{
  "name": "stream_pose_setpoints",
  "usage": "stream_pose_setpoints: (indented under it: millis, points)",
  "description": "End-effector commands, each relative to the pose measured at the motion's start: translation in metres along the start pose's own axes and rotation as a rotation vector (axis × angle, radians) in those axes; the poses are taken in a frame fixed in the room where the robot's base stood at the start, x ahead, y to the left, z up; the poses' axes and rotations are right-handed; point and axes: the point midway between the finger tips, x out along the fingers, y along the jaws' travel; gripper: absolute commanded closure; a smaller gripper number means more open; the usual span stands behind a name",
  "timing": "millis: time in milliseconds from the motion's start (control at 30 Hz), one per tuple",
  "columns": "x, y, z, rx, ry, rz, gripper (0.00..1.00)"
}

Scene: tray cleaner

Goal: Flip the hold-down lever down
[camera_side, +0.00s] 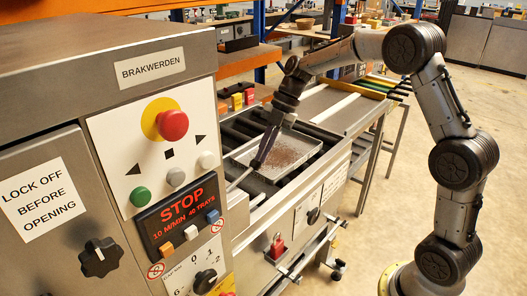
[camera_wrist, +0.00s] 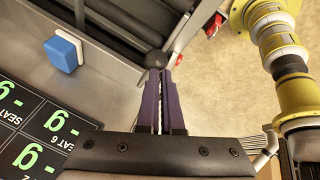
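The hold-down lever shows in the side view as a thin grey rod (camera_side: 239,180), slanting up from the machine's edge beside the rollers towards my fingertips. In the wrist view a round black knob (camera_wrist: 154,61), which looks like the lever's end, sits just beyond the fingertips. My gripper (camera_side: 258,163) points down at the lever's upper end, in front of the tray. In the wrist view its two purple fingers (camera_wrist: 159,75) are close together with only a thin gap and nothing clearly between them. I cannot tell whether they touch the knob.
A metal tray (camera_side: 318,150) with brown crumbs lies on the rollers behind my gripper. The control panel (camera_side: 135,140) stands close on the left. A red padlock (camera_side: 277,247) hangs on the front. A blue button (camera_wrist: 63,53) and a display (camera_wrist: 38,130) show in the wrist view.

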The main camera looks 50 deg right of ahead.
Motion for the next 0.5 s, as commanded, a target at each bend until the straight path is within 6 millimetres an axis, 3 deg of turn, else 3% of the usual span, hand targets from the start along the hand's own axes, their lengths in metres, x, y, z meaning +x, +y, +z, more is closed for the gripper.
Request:
stream_pose_setpoints:
  millis: [33, 167, 500]
  points:
    - [0.009, -0.008, 0.006, 0.014, 0.004, -0.022, 1.0]
    - [-0.004, -0.01, 0.012, 0.015, 0.003, -0.017, 1.0]
    - [-0.065, -0.017, 0.033, 0.005, -0.001, -0.003, 1.0]
